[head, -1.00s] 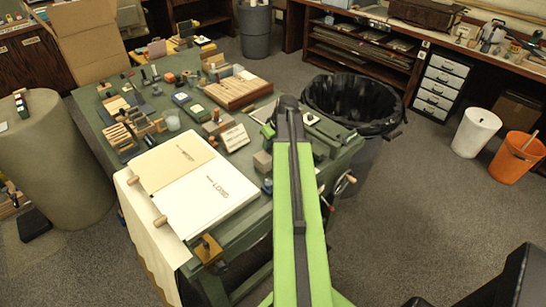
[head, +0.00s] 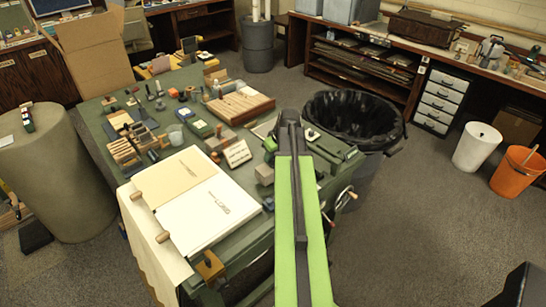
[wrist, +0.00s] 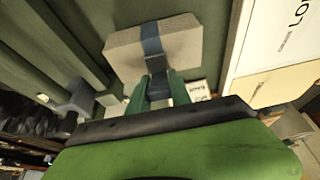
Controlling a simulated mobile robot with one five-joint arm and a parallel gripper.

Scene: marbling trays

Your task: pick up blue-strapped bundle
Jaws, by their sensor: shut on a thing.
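The blue-strapped bundle (wrist: 184,46) is a pale grey block with a dark blue band (wrist: 151,38) around its middle, seen in the wrist view. My gripper (wrist: 158,84) has its two green fingers shut on the bundle at the band. The block extends past the fingers on both sides and looks slightly tilted in the picture. In the head view my raised arm hides the gripper. A grey block (head: 264,174) shows just left of the arm there, but its strap cannot be made out.
A black-lined bin (head: 350,115) stands beyond the arm at right. Open floor lies right of the table.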

